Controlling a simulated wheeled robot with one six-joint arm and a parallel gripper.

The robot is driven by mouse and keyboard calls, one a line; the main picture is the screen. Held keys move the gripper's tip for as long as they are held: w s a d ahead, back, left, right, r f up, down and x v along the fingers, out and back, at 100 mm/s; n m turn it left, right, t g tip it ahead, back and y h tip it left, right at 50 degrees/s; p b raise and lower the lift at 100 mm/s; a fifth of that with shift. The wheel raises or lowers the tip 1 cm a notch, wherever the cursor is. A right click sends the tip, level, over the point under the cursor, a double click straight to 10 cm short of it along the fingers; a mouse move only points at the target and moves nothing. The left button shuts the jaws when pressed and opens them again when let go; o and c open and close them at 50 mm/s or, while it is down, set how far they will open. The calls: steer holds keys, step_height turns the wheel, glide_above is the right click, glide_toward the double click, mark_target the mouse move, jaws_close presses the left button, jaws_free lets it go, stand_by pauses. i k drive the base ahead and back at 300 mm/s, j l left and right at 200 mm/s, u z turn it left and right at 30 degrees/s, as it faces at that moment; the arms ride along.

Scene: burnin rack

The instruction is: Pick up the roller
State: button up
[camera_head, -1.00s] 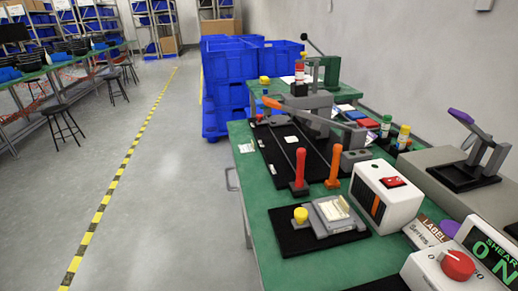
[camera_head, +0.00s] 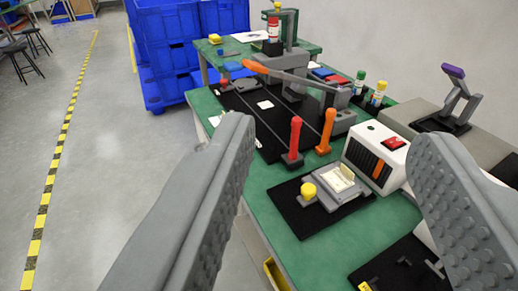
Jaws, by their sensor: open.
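I cannot tell for sure which object in the head view is the roller. My gripper (camera_head: 330,135) is open, with one grey studded finger at the left and one at the right. Nothing is held between the fingers. Beyond and between them, a green-topped table (camera_head: 285,225) bears a red upright handle (camera_head: 295,137), an orange upright handle (camera_head: 326,131) and a small fixture with a yellow knob (camera_head: 308,191). The right finger hides part of the table's near right.
A white box with a red switch (camera_head: 372,157) stands right of the fixture. A long orange-tipped lever (camera_head: 290,77) and a purple-tipped lever (camera_head: 459,92) rise farther back. A black mat (camera_head: 392,268) lies at the near right. Blue bins (camera_head: 165,45) stand behind, left.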

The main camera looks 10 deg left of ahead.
mark_target(292, 160)
steer(key=i+j+z, duration=0.1)
steer(key=j, duration=0.35)
steer(key=i+j, duration=0.15)
steer(key=j, duration=0.35)
steer(key=i+j+z, duration=0.15)
steer(key=j, duration=0.3)
steer(key=j+z, duration=0.1)
steer(key=j, duration=0.4)
steer(key=z, duration=0.8)
steer(key=i+j, duration=0.05)
steer(key=j, duration=0.05)
